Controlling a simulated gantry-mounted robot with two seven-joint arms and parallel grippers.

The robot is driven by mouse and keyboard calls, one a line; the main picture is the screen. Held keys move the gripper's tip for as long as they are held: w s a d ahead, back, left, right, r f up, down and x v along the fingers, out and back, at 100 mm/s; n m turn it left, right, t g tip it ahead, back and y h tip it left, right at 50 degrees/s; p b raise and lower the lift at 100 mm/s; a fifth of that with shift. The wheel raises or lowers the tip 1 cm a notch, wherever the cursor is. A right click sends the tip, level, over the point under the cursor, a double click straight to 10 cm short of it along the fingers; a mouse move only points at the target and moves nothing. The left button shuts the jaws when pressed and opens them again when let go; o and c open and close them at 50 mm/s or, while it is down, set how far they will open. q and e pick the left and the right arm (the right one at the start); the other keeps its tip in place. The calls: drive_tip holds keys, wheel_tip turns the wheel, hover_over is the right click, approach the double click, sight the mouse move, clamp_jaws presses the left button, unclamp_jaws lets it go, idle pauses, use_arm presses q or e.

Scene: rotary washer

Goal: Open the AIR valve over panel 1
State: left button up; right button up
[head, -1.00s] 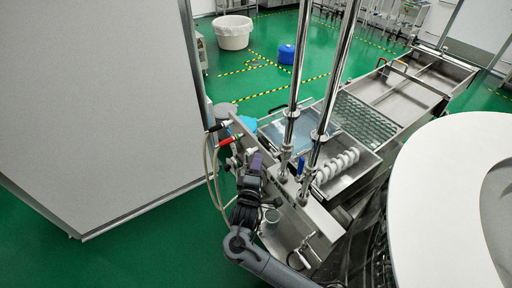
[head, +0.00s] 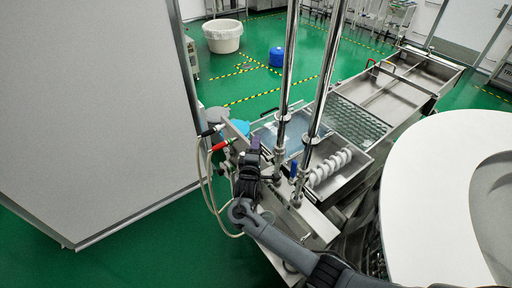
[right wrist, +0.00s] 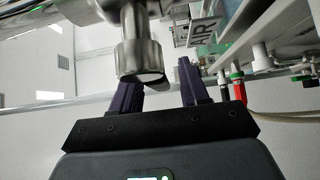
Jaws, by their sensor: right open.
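My right gripper (head: 254,147) is open beside the steel poles, over the steel panel of the washer. In the right wrist view its two purple fingers (right wrist: 160,74) point up, with a steel cylindrical fitting (right wrist: 139,58) overlapping the left finger. A dark flat piece shows at that fitting's end, close to the gap; I cannot tell whether it is touched. A label plate (right wrist: 203,28) with letters like "IR" is beyond the fingers. No AIR handle can be made out for certain in the head view. My left gripper does not show.
A red-handled valve (head: 220,146) and a black-handled one (head: 211,131) with hoses are left of the gripper. A blue handle (head: 293,168) is right of it. Two tall steel poles (head: 289,70) stand close by. A white coil (head: 330,167) lies in a tank.

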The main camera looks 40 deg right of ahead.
clamp_jaws()
idle(0.5)
